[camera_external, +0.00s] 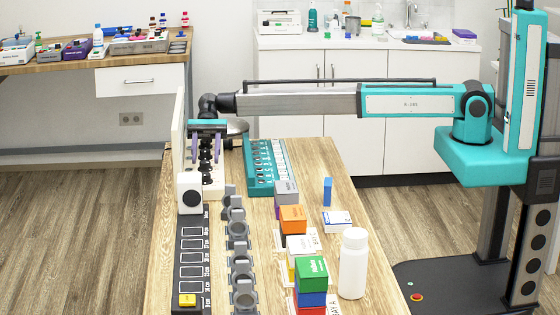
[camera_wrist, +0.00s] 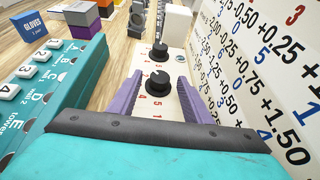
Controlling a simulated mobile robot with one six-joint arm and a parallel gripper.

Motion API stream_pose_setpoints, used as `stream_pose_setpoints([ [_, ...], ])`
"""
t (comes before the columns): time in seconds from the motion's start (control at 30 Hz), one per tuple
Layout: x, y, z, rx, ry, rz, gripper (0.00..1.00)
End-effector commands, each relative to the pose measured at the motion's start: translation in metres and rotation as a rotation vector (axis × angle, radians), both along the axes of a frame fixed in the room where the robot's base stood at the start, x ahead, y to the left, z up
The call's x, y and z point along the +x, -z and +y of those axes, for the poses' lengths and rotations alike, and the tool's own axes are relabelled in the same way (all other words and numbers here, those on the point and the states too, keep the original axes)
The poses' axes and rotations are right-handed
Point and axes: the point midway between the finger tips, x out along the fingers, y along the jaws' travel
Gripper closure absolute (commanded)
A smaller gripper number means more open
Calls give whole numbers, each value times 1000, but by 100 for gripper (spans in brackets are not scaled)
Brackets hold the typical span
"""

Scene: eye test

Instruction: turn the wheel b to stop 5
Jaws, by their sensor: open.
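A white panel (camera_external: 214,189) with a row of black knobs stands at the table's far left. In the wrist view, two black knobs show on it: a near one (camera_wrist: 157,86) and a far one (camera_wrist: 160,51). Small red digits are printed around them. I cannot read a letter that tells which is wheel b. My gripper (camera_external: 207,150) has purple fingers and points down over the panel. Its fingers (camera_wrist: 157,98) are open, one on each side of the near knob, with gaps showing. Whether the tips reach the knob's height is unclear. The near knob's underside is hidden.
A white board (camera_wrist: 255,60) with printed numbers stands close on the right of the panel in the wrist view. A teal rack (camera_wrist: 62,80) with numbered white labels lies on the left. Boxes, including an orange one (camera_external: 293,218), and a white bottle (camera_external: 353,265) stand nearer the camera.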

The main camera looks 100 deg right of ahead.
Motion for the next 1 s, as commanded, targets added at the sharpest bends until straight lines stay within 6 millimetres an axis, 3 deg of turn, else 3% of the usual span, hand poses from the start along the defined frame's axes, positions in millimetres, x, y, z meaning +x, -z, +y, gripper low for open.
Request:
stream_pose_setpoints([
  [0.83, -1, -4, -14, 0, 0, -1, 55],
  [1.0, -1, -28, -14, 0, 0, -1, 55],
])
